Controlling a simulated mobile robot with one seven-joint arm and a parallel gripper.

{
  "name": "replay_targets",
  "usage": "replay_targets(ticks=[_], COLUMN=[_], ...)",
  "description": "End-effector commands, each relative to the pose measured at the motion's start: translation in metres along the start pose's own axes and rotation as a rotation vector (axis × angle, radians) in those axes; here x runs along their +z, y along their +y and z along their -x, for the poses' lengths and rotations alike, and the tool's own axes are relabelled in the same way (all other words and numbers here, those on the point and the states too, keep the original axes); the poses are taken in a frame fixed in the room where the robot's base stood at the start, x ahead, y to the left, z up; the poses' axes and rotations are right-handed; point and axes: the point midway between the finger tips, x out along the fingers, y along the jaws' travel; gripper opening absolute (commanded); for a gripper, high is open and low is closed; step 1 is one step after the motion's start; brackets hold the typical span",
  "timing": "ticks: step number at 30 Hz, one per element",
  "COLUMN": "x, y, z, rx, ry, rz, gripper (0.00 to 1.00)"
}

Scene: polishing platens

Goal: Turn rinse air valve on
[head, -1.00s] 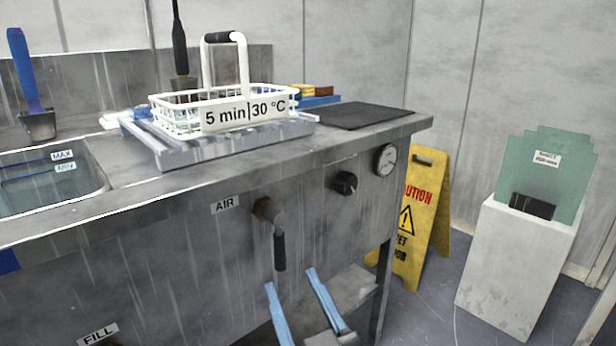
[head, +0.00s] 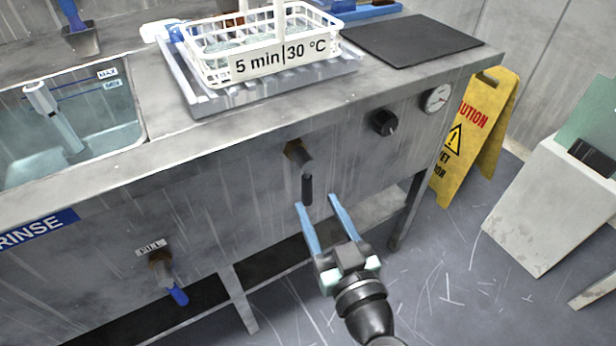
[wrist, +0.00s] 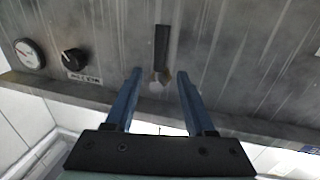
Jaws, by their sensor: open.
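The air valve (head: 300,156) is on the front panel of the steel bench, with a brass-coloured base and a black lever (head: 307,189) hanging straight down. The AIR label seen beside it earlier is not readable now. My gripper (head: 316,200) has two blue fingers, is open and empty, and points at the panel just below and right of the lever's end. In the wrist view the lever (wrist: 161,48) appears upside down, in line with the gap between the open fingers (wrist: 160,72). I cannot tell whether the fingertips reach around it.
A black knob (head: 383,122) and a gauge (head: 437,98) are right of the valve. A FILL valve with blue handle (head: 178,294) is lower left. A white basket (head: 262,62) stands on the bench above. A yellow caution sign (head: 474,140) and white pedestal (head: 545,215) stand right.

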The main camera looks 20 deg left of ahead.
Motion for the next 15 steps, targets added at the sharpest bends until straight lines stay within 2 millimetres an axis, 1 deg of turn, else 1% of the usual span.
replay_targets(ticks=[1, 6, 10, 15], x=[-0.001, -0.001, -0.001, -0.001], y=[0.0, 0.0, 0.0, 0.0], z=[-0.013, -0.044, -0.06, -0.07], rx=[-0.002, -0.001, 0.0, 0.001], ry=[0.002, 0.001, 0.002, 0.0], rz=[0.002, 0.001, 0.0, 0.0], gripper=[0.55, 0.55, 0.55, 0.55])
